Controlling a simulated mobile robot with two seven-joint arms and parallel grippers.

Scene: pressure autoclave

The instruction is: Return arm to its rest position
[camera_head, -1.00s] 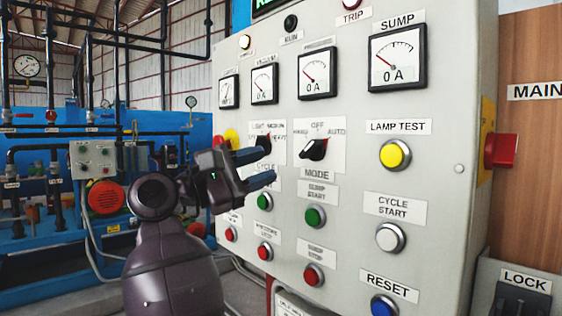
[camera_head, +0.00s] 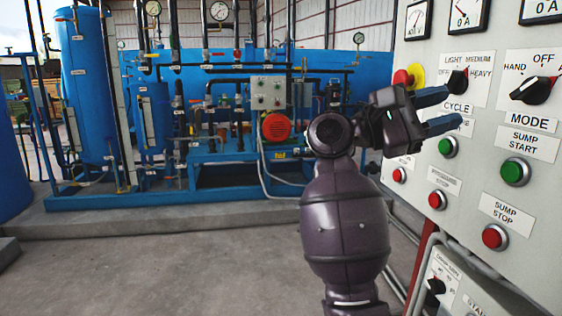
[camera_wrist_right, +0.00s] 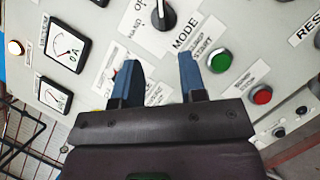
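My right arm comes up from the bottom of the head view. Its right gripper (camera_head: 447,112) has two blue-tipped fingers held apart with nothing between them. It points right, in front of the grey control panel (camera_head: 470,212). In the right wrist view the right gripper (camera_wrist_right: 158,80) is also open and empty, with the panel beyond the fingertips. Whether the fingers touch the panel cannot be told. Near the gripper in the head view are the cycle selector knob (camera_head: 457,82), a red and yellow emergency button (camera_head: 403,77) and a green button (camera_head: 447,147). My left gripper is not in view.
The panel carries a mode knob (camera_head: 534,90), a green sump start button (camera_head: 515,172) and a red sump stop button (camera_head: 494,237). Blue tank machinery (camera_head: 88,90) stands behind on a low plinth. The concrete floor (camera_head: 180,270) at the left is clear.

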